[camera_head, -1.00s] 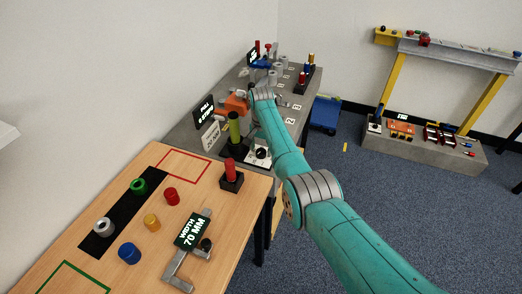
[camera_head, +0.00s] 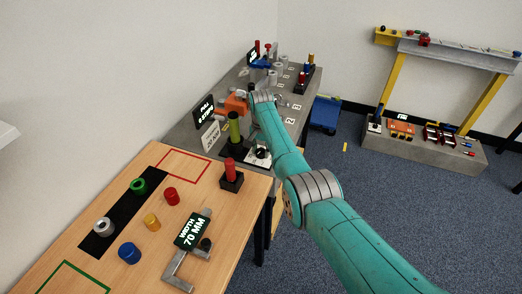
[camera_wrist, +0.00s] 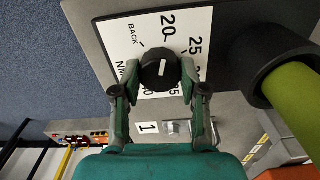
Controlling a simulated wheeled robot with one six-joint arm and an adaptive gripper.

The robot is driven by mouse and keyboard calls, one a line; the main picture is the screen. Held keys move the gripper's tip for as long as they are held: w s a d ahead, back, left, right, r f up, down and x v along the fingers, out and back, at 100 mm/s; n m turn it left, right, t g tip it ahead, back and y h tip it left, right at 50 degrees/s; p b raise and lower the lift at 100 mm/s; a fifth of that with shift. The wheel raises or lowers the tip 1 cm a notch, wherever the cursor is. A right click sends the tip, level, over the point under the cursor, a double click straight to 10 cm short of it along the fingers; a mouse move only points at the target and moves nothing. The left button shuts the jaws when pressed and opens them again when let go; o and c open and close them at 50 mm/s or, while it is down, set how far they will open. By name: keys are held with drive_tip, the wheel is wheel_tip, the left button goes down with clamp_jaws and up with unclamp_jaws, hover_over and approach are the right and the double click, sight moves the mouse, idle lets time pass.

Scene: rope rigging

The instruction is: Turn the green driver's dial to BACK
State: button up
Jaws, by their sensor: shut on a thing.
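The dial (camera_wrist: 160,70) is a round black knob with a white line, on a white plate (camera_wrist: 183,18) marked with numbers and BACK. My gripper (camera_wrist: 160,84) has a finger on each side of the dial and is shut on it. The white line runs roughly up and down in the wrist view; which end is the pointer I cannot tell. BACK is printed to the upper left of the dial. The green driver (camera_wrist: 297,108) stands in a black holder (camera_wrist: 255,58) at the right. In the head view the driver (camera_head: 234,126) is upright; my arm hides most of my gripper.
The grey bench (camera_head: 184,136) carries an orange block (camera_head: 237,103) and black signs behind the driver. A red-handled piece (camera_head: 230,172) stands on the wooden table's edge (camera_head: 258,181) close by. Open floor lies right of my arm.

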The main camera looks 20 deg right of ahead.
sight(261, 151)
drive_tip(key=n, duration=0.5)
drive_tip(key=shift+n, duration=2)
drive_tip(key=o, duration=1.1)
drive_tip(key=shift+o, duration=0.2)
wheel_tip(261, 151, up, 12)
